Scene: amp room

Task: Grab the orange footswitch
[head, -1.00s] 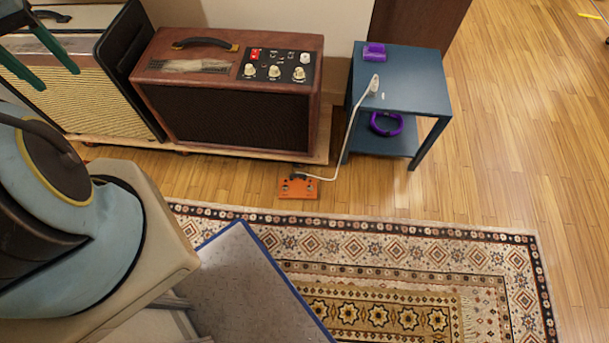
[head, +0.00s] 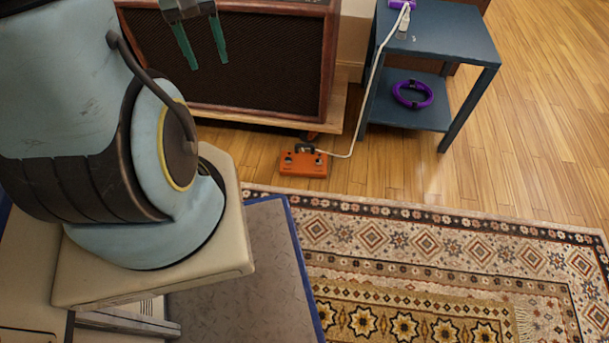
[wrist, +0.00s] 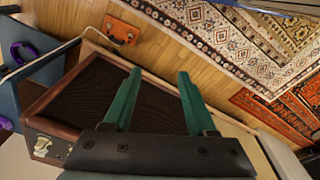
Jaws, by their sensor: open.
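The orange footswitch (head: 304,163) lies on the wooden floor in front of the amp's wooden base, just short of the patterned rug. A black plug and a white cable run from its top edge. It also shows in the wrist view (wrist: 121,30), at the upper left, beyond the fingertips. My gripper (head: 204,58) is open and empty, with green fingers. In the head view it appears up and to the left of the footswitch, in front of the amp's dark grille. In the wrist view my gripper (wrist: 158,75) has its fingers spread, with nothing between them.
The brown amp (head: 240,70) stands behind the footswitch on a wooden base (head: 346,108). A blue side table (head: 450,40) stands to its right, with a purple ring (head: 412,104) on the lower shelf. The white cable (head: 368,90) rises to the tabletop. The rug (head: 400,235) lies in front.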

